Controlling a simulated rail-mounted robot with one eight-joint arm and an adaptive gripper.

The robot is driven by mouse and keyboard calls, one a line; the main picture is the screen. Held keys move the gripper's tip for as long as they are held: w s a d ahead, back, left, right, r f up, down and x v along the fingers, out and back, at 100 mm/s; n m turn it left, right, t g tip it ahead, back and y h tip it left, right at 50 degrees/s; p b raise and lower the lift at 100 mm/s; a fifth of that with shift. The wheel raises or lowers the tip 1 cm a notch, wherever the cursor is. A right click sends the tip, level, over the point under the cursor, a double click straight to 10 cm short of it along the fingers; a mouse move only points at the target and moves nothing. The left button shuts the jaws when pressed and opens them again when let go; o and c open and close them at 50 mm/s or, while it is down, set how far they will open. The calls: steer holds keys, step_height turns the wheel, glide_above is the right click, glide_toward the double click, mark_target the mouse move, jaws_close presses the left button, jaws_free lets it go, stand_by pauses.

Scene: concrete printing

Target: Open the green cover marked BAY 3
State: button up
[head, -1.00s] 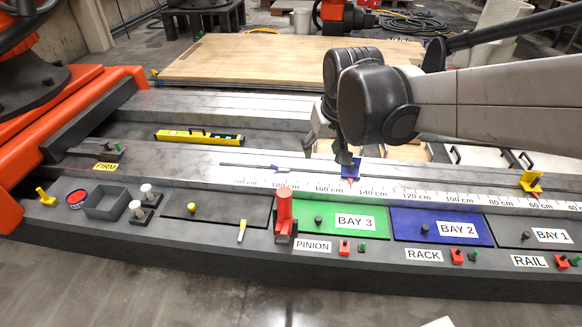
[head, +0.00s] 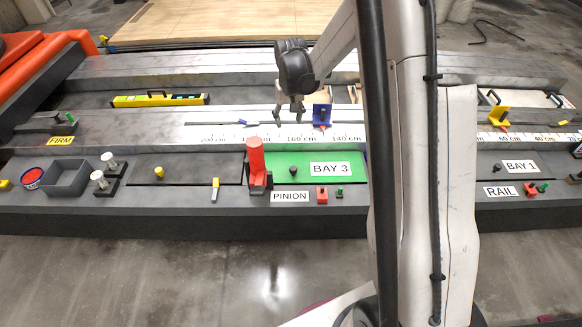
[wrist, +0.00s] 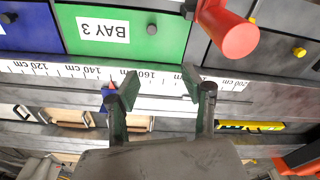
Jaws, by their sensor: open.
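The green cover marked BAY 3 (head: 288,172) lies closed and flat in the front panel. It also shows upside down at the top of the wrist view (wrist: 171,42), with its dark knob (wrist: 152,29). A red upright part on a dark base (head: 256,158) stands at the cover's left edge; in the wrist view it is the red cylinder (wrist: 238,36) beside the cover. My gripper (head: 289,115) is open and empty above the ruled rail behind the cover. Its two fingers (wrist: 162,95) are apart in the wrist view, short of the knob and touching nothing visible.
A blue pointer (head: 321,115) stands on the rail near my gripper. A yellow level (head: 160,100) lies behind left. My arm hides BAY 2 in the head view.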

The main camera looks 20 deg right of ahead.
steer(key=g+b, duration=0.1)
steer(key=b, duration=0.1)
glide_above(293, 168)
step_height(293, 168, down, 14)
step_height(293, 168, down, 14)
steer(key=b, duration=0.4)
steer(key=shift+s+f+b, duration=0.1)
steer(key=shift+f+b, duration=0.1)
steer(key=shift+b, duration=0.1)
jaws_close()
